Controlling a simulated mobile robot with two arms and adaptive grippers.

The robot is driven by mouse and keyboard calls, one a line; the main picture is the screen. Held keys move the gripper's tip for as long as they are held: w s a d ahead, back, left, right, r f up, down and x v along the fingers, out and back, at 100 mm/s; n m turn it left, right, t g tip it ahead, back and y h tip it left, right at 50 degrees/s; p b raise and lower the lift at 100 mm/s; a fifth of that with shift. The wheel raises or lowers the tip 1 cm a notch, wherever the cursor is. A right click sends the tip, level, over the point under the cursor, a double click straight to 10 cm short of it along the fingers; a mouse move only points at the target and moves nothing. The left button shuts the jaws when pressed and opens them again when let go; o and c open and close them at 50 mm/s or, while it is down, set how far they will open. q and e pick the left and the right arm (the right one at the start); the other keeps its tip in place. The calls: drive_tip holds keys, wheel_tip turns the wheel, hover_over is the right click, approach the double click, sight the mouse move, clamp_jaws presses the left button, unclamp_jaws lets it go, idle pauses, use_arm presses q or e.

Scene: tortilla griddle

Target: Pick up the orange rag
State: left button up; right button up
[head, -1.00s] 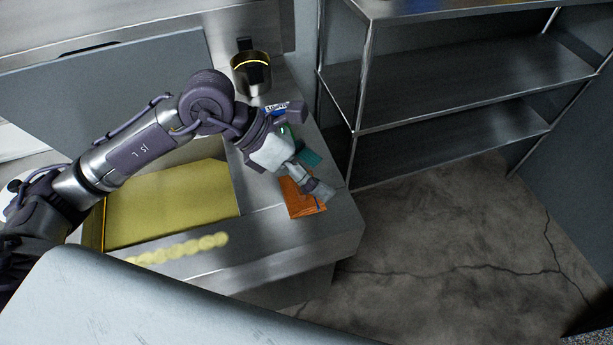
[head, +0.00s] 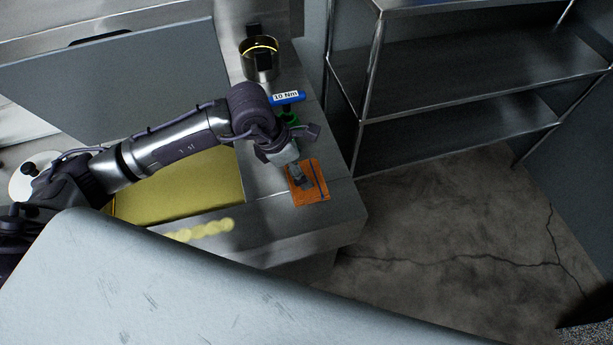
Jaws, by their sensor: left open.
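The orange rag (head: 316,193) lies flat on the metal counter, near its right front corner. My left gripper (head: 302,183) points down over the middle of the rag and hides part of it. The left gripper is open, with nothing held between its fingers. I cannot tell whether the fingertips touch the rag. My right gripper is not in view.
A metal pot (head: 261,66) stands at the back of the counter. The yellow griddle surface (head: 185,190) lies left of the rag, with a row of pale yellow rounds (head: 203,229) in front. A metal shelf rack (head: 455,75) stands to the right.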

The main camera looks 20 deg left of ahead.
sight(306, 173)
use_arm(q)
drive_tip(key=shift+p+x, duration=0.5)
drive_tip(key=shift+x, duration=1.45)
drive_tip(key=shift+s+d, duration=0.1)
drive_tip(key=shift+s, duration=0.05)
drive_tip(key=c, duration=1.1)
drive_tip(key=shift+r, duration=0.15)
drive_tip(key=shift+c, duration=0.2)
